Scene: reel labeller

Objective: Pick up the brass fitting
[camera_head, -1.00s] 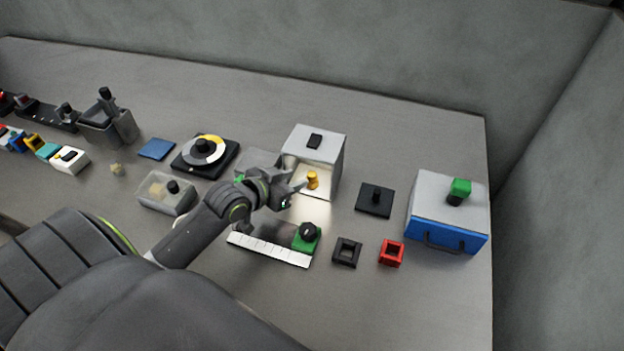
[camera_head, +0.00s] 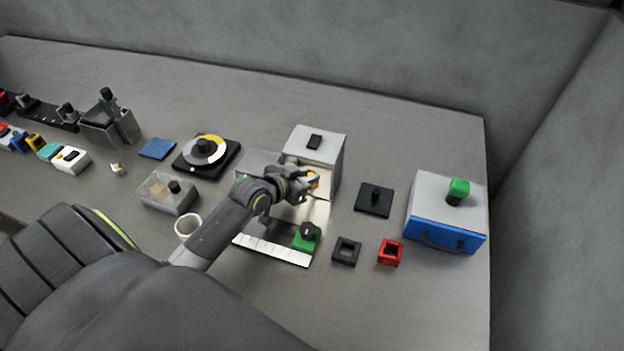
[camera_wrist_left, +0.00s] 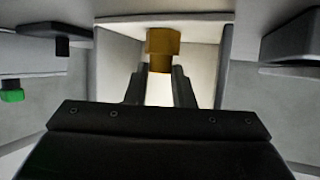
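The brass fitting (camera_head: 314,178) stands inside the open-fronted grey box (camera_head: 319,146), partly hidden behind my left gripper in the head view. My left gripper (camera_head: 305,187) is at the front of that box. In the left wrist view the scene appears upside down, and the brass fitting (camera_wrist_left: 162,45) sits on a pale floor with its narrower end pointing down the picture. The two dark fingers of my left gripper (camera_wrist_left: 160,82) are apart, with the fitting just beyond their tips and lined up with the gap. My right gripper is out of view.
A ruler-like white strip (camera_head: 272,249) and a green block with a black knob (camera_head: 307,236) lie in front of the box. A black plate with a knob (camera_head: 375,200) and a blue-and-grey box (camera_head: 446,215) are to the right. A white cup (camera_head: 187,226) stands beside my left arm.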

